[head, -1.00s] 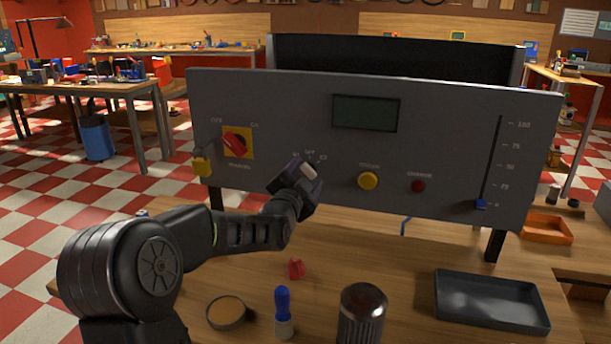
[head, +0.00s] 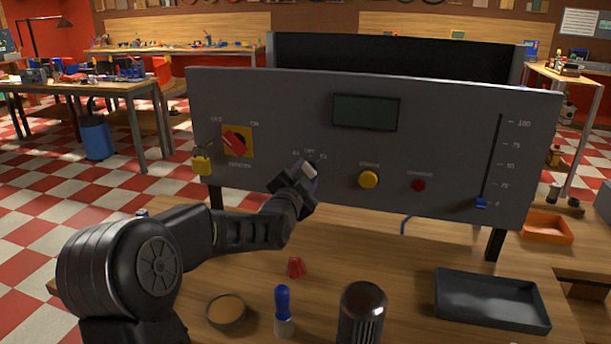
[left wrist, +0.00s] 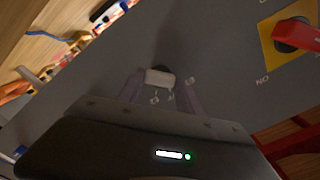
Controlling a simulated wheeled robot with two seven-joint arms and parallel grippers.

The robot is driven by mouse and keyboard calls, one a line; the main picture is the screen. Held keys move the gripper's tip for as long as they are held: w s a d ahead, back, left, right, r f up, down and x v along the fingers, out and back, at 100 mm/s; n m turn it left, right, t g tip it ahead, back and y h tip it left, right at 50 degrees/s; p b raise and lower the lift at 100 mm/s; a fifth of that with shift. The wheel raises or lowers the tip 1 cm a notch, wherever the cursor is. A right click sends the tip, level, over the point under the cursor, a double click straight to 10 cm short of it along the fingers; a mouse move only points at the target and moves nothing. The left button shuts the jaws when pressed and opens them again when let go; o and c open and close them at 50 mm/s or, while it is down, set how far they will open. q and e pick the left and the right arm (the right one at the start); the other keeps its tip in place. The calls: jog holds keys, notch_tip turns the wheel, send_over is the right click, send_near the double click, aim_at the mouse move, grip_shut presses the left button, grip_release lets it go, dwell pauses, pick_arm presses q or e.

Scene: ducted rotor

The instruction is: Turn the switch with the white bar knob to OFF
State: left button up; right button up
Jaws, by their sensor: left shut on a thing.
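The grey upright panel (head: 450,115) carries a switch with a white bar knob (head: 309,170), low and left of its middle. Small labels fan out above the knob, with OFF in the middle. My left gripper (head: 308,176) reaches the panel from below and is shut on the knob. In the left wrist view the white bar knob (left wrist: 160,78) sits between the two purplish fingers (left wrist: 160,90). The gripper hides much of the switch in the head view, and I cannot tell which mark the knob points to. My right gripper is not in view.
The panel also has a red rotary switch (head: 236,140) on a yellow plate, a yellow padlock (head: 202,165), a yellow button (head: 369,179), a red button (head: 418,185) and a blue slider (head: 481,203).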

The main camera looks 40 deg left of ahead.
pick_arm(q)
jog(key=shift+f+m+b, duration=0.15)
jog(key=shift+m+b, duration=0.65)
jog(key=shift+b, duration=0.05)
jog(key=shift+d+m+b, duration=0.1)
jog(key=shift+m+b, duration=0.6)
jog(key=shift+m, duration=0.5)
jog(key=shift+m+b, duration=0.35)
jog(key=shift+m, duration=1.95)
jog(key=o, duration=1.4)
